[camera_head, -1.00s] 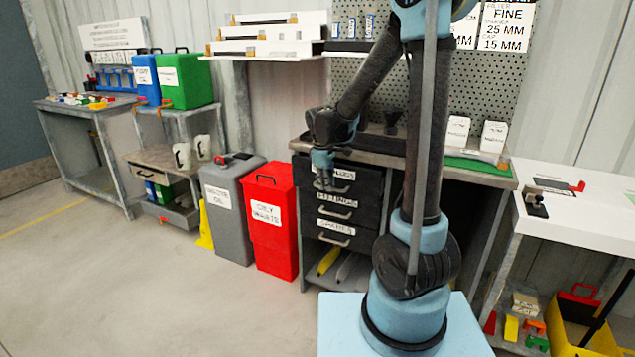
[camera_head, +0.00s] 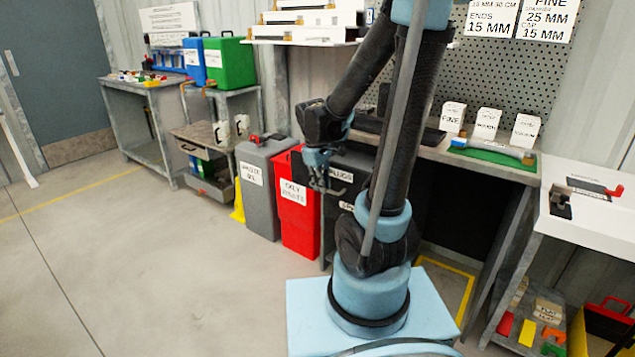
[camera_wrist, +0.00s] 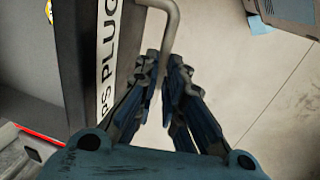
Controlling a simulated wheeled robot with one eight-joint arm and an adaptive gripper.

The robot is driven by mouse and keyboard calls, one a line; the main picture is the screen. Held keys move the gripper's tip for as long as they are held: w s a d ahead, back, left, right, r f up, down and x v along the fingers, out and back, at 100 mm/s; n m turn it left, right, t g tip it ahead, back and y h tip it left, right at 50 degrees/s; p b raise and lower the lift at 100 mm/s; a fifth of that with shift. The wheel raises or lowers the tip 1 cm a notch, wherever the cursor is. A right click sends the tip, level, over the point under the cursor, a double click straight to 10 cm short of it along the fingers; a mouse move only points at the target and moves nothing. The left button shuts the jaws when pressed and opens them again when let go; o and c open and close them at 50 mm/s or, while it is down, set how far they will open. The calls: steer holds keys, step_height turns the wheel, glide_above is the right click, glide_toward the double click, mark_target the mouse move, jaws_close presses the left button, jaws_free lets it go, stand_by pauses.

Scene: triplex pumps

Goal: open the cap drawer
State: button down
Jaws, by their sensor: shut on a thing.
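The cap drawer (camera_head: 350,165) is the black top drawer of the bench unit, and its white label reads "PLUGS" in the head view. It appears to stand out from the unit, though the arm hides its right part. In the wrist view the label (camera_wrist: 108,55) shows on the drawer front. The grey bar handle (camera_wrist: 168,18) runs down between the fingers. My gripper (camera_head: 317,172) is at the left part of the drawer front, shut on the handle. The fingers also show in the wrist view (camera_wrist: 163,85).
A red bin (camera_head: 300,215) and a grey container (camera_head: 262,190) stand left of the drawers. The floor (camera_head: 170,260) in front is clear. A white table (camera_head: 590,215) stands at right. The bench top (camera_head: 420,150) above holds white boxes.

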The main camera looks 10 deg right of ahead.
steer(key=shift+a, duration=0.15)
steer(key=c, duration=1.7)
jaws_free()
steer(key=shift+s+a+r, duration=0.25)
steer(key=shift+s+r, duration=0.05)
steer(key=shift+r, duration=1.65)
steer(key=shift+s+a+r, duration=0.25)
steer(key=shift+r, duration=1.7)
steer(key=shift+s+a+r, duration=0.25)
steer(key=shift+s+r, duration=0.05)
steer(key=shift+r, duration=1.65)
steer(key=s+d+f+m, duration=0.2)
steer(key=s+f+m, duration=0.1)
steer(key=s, duration=0.2)
steer(key=s+d+f+m+y, duration=0.1)
steer(key=s+d+f+m, duration=0.2)
steer(key=s, duration=0.3)
steer(key=s+d+f+m, duration=0.3)
steer(key=s+f, duration=0.2)
steer(key=s, duration=0.1)
steer(key=shift+d+t+y, duration=0.1)
steer(key=shift+t+y, duration=0.2)
